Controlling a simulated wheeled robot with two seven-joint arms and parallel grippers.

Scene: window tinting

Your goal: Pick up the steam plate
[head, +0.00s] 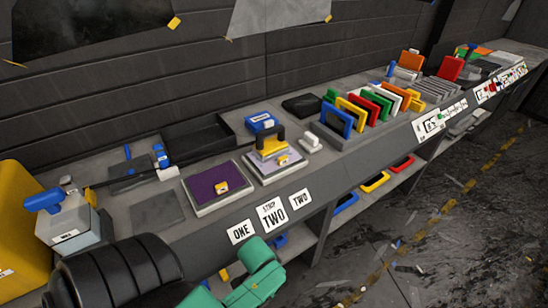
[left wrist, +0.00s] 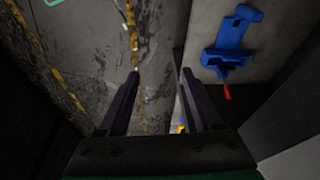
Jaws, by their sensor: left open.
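No thing in view is clearly labelled as the steam plate. A yellow block with a dark arched handle (head: 271,140) sits on the light pad (head: 260,176) on the bench and may be it; I cannot be sure. A darker pad with a purple face (head: 212,188) lies to its left. My left gripper (left wrist: 158,72) is open and empty, its two dark fingers apart over the floor and bench edge in the left wrist view. In the head view its green arm part is at the bottom, in front of the bench; the fingertips cannot be made out. My right gripper is not in view.
A blue tool (left wrist: 230,45) lies right of the fingers in the left wrist view. A rack of coloured frames (head: 365,112) stands farther right. The floor (head: 450,210) in front is mostly open with scraps.

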